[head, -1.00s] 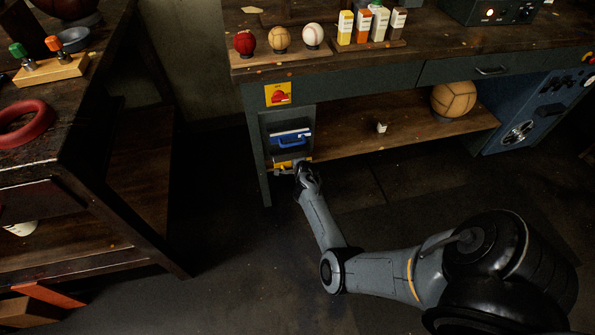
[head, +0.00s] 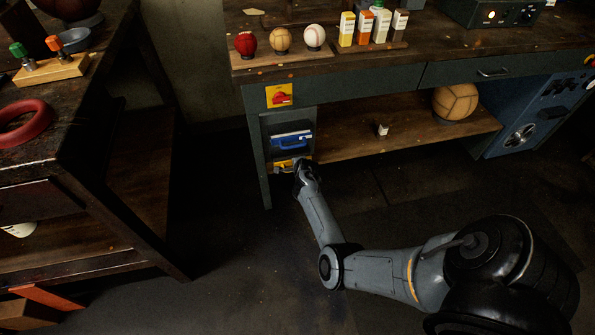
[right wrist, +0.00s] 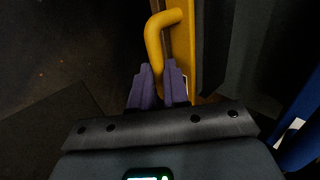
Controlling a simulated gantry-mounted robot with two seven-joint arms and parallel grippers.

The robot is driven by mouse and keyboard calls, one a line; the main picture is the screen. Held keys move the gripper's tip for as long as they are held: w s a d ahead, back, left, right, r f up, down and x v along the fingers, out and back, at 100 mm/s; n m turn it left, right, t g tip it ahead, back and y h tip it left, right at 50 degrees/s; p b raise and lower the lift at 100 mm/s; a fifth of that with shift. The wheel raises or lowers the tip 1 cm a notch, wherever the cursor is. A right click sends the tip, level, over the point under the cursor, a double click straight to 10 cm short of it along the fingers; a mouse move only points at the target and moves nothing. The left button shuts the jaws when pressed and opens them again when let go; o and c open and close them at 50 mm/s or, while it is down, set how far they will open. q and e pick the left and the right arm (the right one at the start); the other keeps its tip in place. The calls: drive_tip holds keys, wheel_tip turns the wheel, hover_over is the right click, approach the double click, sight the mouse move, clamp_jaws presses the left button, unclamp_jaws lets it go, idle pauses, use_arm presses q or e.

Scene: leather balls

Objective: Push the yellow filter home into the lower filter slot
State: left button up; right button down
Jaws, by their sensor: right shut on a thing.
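The yellow filter (head: 284,164) sits in the lower slot of the dark filter housing (head: 266,139) under the workbench's left end. How deep it sits is hard to tell. A blue filter (head: 290,141) is in the slot above. My right gripper (head: 300,168) is at the front of the yellow filter. In the right wrist view, the purple fingers (right wrist: 160,83) are shut on the yellow filter's handle (right wrist: 154,45), with the yellow front face (right wrist: 208,45) just beside them. The fingers cover part of the handle. My left gripper is not in view.
A wooden shelf (head: 350,134) with a small white object (head: 382,130) and a large tan ball (head: 455,101) lies right of the housing. The bench leg (head: 258,165) stands just left of it. The dark floor (head: 235,250) in front is clear.

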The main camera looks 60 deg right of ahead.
drive_tip(key=shift+w+d, duration=0.3)
drive_tip(key=shift+w, duration=0.05)
drive_tip(key=c, duration=1)
unclamp_jaws()
drive_tip(key=shift+d, duration=0.1)
drive_tip(key=shift+c, duration=0.2)
